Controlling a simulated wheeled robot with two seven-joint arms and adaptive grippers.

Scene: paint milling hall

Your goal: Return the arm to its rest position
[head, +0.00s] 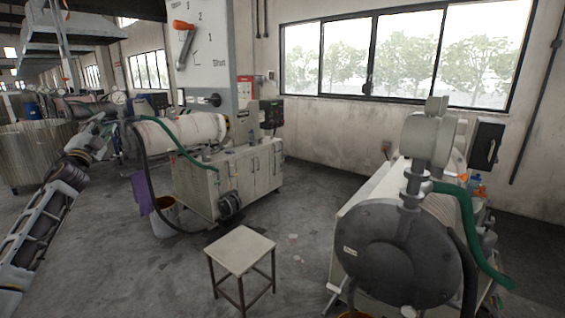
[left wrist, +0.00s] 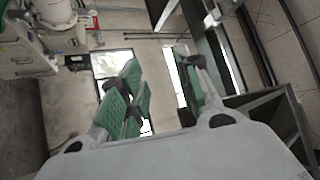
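My left arm (head: 55,205) comes in from the left in the head view and reaches up and forward, in front of the left milling machine (head: 185,130). Its hand end is small and cluttered against the machine there. In the left wrist view my left gripper (left wrist: 163,82) shows two fingers with green pads, spread apart. Windows and wall show between them, and nothing is held. My right arm and gripper are not in view.
A stool (head: 240,250) stands on the open floor. A large machine (head: 395,255) with a green hose fills the right. A grey panel (head: 210,50) with an orange-handled lever (head: 183,40) stands behind. A bucket (head: 163,218) sits beside the left machine.

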